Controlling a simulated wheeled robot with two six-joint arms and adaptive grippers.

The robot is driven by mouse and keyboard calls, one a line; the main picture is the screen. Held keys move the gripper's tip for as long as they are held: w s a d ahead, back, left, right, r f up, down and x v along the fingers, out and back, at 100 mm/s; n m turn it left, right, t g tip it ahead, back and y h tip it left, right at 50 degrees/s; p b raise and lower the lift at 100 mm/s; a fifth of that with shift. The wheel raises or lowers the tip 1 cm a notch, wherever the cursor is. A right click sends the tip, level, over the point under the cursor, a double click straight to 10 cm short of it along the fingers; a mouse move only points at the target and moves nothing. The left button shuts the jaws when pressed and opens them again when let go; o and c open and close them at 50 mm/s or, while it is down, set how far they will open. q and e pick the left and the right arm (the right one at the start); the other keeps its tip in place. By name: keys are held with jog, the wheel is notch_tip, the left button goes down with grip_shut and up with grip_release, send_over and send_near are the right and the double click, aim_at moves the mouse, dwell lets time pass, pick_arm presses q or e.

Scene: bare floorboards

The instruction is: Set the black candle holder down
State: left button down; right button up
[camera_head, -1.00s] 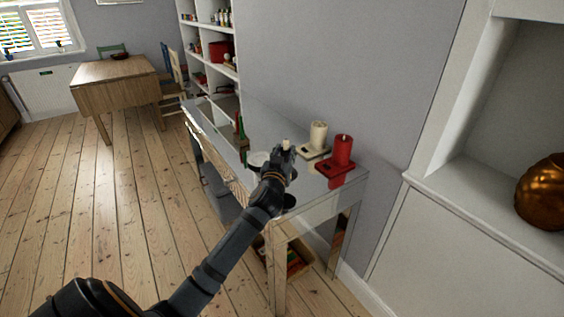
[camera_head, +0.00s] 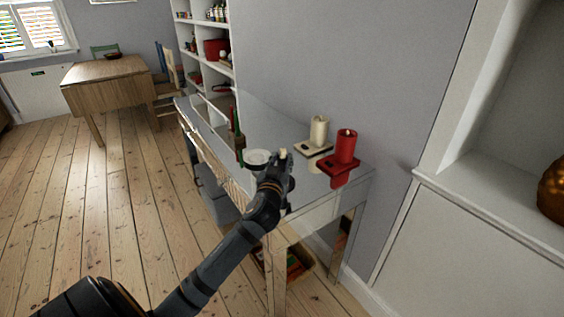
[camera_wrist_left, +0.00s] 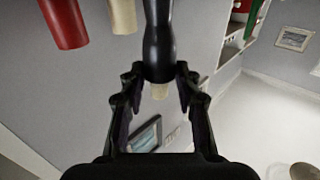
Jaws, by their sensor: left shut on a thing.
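My left gripper (camera_head: 276,176) is over the near end of the mirrored side table (camera_head: 262,119). It is shut on the black candle holder (camera_wrist_left: 158,38). In the head view, the gripper hides most of the holder; only the pale tip (camera_head: 283,153) shows clearly. I cannot tell whether its base touches the tabletop. My right gripper is not in view.
A red candle on a red holder (camera_head: 340,167) and a cream candle (camera_head: 319,130) stand to the right, near the wall. A white dish (camera_head: 257,157) and green and red items (camera_head: 237,135) stand to the left. Tabletop farther back looks clear.

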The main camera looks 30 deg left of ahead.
pick_arm(q)
jog(key=c, duration=1.4)
grip_release()
jog(key=shift+w+f, duration=0.1)
jog(key=o, duration=0.4)
jog(key=shift+o, duration=0.2)
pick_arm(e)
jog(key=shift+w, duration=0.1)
pick_arm(q)
jog(key=b+v, duration=0.1)
jog(key=v, duration=1.1)
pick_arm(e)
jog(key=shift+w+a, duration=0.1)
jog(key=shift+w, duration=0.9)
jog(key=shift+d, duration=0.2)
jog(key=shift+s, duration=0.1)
